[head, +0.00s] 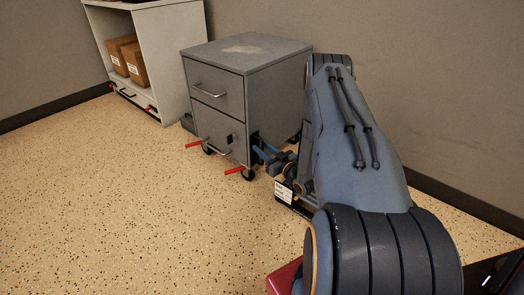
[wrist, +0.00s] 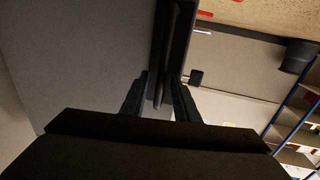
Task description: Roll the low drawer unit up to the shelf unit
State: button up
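The low drawer unit (head: 215,119) is a grey cabinet on castors with two front handles and red pedals at its base. The open-fronted shelf unit (head: 176,55) stands to its left, with floor and a gap showing between them at the front. My gripper (head: 261,147) is at the drawer unit's right side, low down, by a black handle. In the wrist view a dark bar (wrist: 163,75) stands between my two fingers (wrist: 160,90). The fingers look apart, with narrow gaps beside the bar. The unit's grey panel (wrist: 80,55) fills the left there.
Cardboard boxes (head: 133,63) sit in the shelf unit. A grey wall (head: 430,70) with dark skirting runs behind and to the right. The speckled floor (head: 110,190) in front is clear. Blue-framed shelving (wrist: 295,115) and a dark bin (wrist: 298,57) show in the wrist view.

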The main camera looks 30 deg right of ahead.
jog(key=shift+w, duration=0.1)
grip_shut()
